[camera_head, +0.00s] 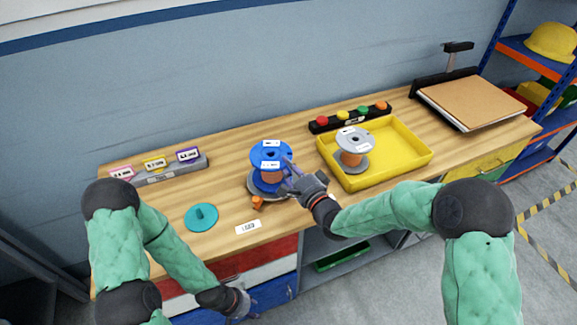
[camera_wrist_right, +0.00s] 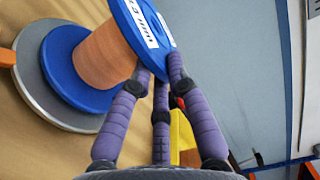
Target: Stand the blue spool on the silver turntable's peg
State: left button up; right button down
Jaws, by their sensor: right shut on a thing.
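The blue spool (camera_head: 268,150), wound with copper-coloured wire and labelled white, stands upright over the silver turntable (camera_head: 253,188). In the right wrist view the spool's wire (camera_wrist_right: 104,55) shows between two blue flanges, and its lower flange lies over the silver turntable (camera_wrist_right: 32,75). Whether flange and turntable touch is unclear, and the peg is hidden. My right gripper (camera_head: 289,171) is shut on the spool's upper flange at its right side; its purple fingers (camera_wrist_right: 160,85) show in the wrist view. My left gripper (camera_head: 243,303) hangs low before the bench, its fingers unclear.
A yellow tray (camera_head: 408,137) holding a grey spool (camera_head: 354,139) stands to the right. A teal disc with a peg (camera_head: 201,217) lies to the left. An orange piece (camera_head: 258,203) sits at the turntable's front. A button bar (camera_head: 350,117) stands behind the tray.

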jog(key=shift+f, duration=0.25)
jog(key=shift+s+f, duration=0.1)
jog(key=shift+f, duration=0.2)
dwell(0.4)
jog(key=c, duration=1.1)
grip_release()
jog(key=shift+b, duration=0.3)
jog(key=shift+r, duration=0.1)
jog(key=v, duration=1.2)
